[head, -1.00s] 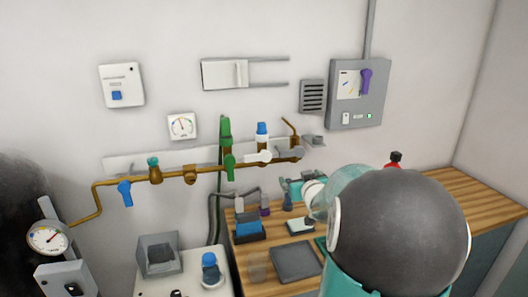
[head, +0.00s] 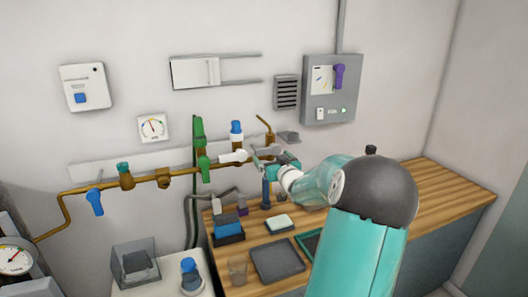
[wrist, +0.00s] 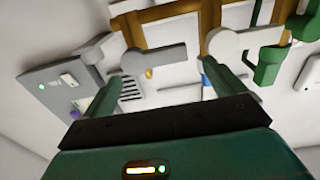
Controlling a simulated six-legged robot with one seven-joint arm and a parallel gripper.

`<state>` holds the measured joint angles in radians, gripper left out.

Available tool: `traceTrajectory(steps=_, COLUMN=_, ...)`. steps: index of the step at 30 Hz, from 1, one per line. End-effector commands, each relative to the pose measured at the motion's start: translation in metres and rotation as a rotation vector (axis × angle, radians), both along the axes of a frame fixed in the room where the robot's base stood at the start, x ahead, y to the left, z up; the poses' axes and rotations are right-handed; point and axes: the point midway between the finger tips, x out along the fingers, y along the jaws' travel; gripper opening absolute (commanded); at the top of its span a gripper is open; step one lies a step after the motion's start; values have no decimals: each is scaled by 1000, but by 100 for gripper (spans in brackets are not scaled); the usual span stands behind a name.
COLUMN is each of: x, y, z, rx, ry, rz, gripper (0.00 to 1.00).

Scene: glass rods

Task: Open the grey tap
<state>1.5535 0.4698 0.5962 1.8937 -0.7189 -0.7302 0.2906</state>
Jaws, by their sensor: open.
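The grey tap has a grey lever (wrist: 152,58) on a brass pipe (wrist: 150,25) in the wrist view. The lever lies across the space ahead of my fingers and appears apart from them. In the head view the grey tap (head: 270,150) is small at the right end of the wall pipe, partly hidden by my gripper. My gripper (wrist: 162,72) is open and empty, its two green fingers pointing at the lever. In the head view my gripper (head: 263,161) is just below and in front of the tap. I cannot tell the exact gap.
A white lever (head: 233,156) and a green tap (head: 201,145) sit left of the grey tap on the same pipe. A grey bracket (head: 288,137) is on the wall to the right. Below is a wooden bench (head: 440,190) with a sponge (head: 279,223) and a dark tray (head: 277,260).

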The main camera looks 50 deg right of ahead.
Motion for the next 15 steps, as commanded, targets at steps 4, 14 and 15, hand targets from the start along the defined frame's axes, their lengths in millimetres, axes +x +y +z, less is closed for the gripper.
traceTrajectory(steps=4, x=28, y=-15, z=-1, rx=3, ry=-2, rz=2, gripper=95)
traceTrajectory(steps=14, x=60, y=-32, z=-1, rx=1, ry=0, rz=2, gripper=95)
traceTrajectory(steps=15, x=60, y=-32, z=-1, rx=1, ry=0, rz=2, gripper=95)
